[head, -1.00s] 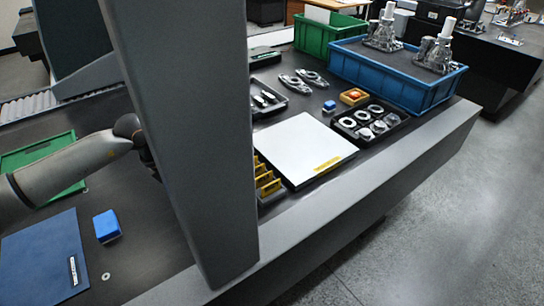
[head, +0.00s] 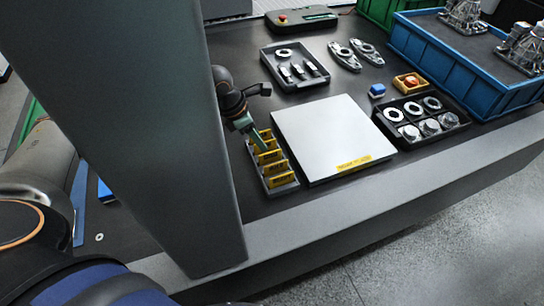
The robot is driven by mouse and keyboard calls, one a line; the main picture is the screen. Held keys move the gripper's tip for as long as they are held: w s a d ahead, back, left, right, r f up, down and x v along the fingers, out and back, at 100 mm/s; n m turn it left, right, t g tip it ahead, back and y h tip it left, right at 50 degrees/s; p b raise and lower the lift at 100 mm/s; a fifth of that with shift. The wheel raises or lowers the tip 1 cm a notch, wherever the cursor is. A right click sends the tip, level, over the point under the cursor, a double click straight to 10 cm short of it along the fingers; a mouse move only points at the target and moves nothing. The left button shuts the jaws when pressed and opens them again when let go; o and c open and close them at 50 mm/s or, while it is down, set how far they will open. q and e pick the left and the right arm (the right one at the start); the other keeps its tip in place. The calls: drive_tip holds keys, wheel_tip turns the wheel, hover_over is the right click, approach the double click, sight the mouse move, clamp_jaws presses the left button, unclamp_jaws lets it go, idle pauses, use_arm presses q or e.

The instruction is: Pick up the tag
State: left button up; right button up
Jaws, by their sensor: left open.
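Several yellow tags (head: 271,157) with dark lettering stand in a row in a grey slotted rack (head: 284,189), just left of the white plate. My left gripper (head: 256,131) is at the far end of this rack, beside and above the farthest tags. It is open, and a narrow greenish strip reaches from it down toward the rack; I cannot tell if it touches a tag. The grey column hides most of my left arm. My right gripper is not in view.
The grey upright column (head: 150,120) stands left of the rack. The white plate (head: 330,138) lies right of it. Beyond are a black tray of small parts (head: 272,70), a black tray of rings (head: 392,137) and a blue crate (head: 440,70).

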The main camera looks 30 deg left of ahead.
sight(270, 153)
use_arm(q)
drive_tip(key=x, duration=0.2)
drive_tip(key=shift+w+d+f, duration=0.1)
drive_tip(key=shift+d+f, duration=0.05)
drive_tip(key=shift+f, duration=0.2)
drive_tip(key=x, duration=0.5)
drive_tip(key=shift+d, duration=0.3)
drive_tip(key=shift+r, duration=0.1)
clamp_jaws()
